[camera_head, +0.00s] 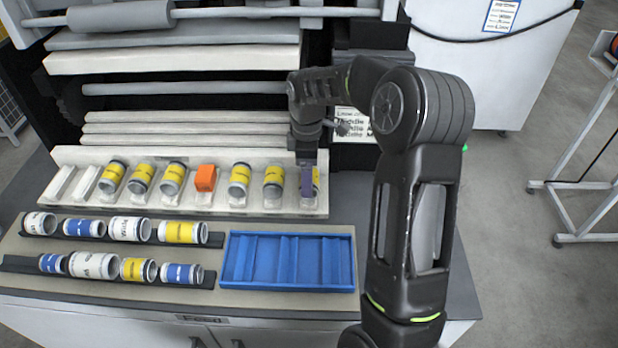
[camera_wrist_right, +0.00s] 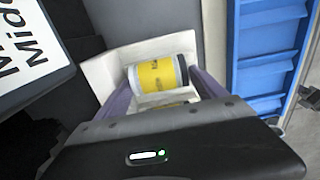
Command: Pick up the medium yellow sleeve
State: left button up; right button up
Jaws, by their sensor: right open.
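Several grey sleeves with yellow bands stand tilted in the white rack, among them one at its left (camera_head: 112,178) and one right of centre (camera_head: 273,182). The rightmost yellow sleeve (camera_head: 316,178) is mostly hidden behind my right gripper (camera_head: 307,182). In the right wrist view this yellow sleeve (camera_wrist_right: 156,76) lies in its white pocket, between the open purple fingers of my right gripper (camera_wrist_right: 161,88). Whether either finger touches it I cannot tell. Yellow-banded sleeves also lie on the dark rails (camera_head: 182,232) (camera_head: 137,269). My left gripper is not in view.
The white rack (camera_head: 235,205) also holds an orange block (camera_head: 205,178) and has empty slots at left. White and blue sleeves lie on the rails (camera_head: 130,229). An empty blue tray (camera_head: 345,262) sits in front of the rack. Machine rollers (camera_head: 190,89) stand behind.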

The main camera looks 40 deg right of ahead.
jog(key=shift+f, duration=0.85)
jog(key=shift+r, duration=0.1)
jog(key=c, duration=1.5)
jog(key=shift+o, duration=0.2)
notch_tip(320, 180, up, 10)
jog(key=shift+b, duration=0.75)
jog(key=shift+w+a, duration=0.1)
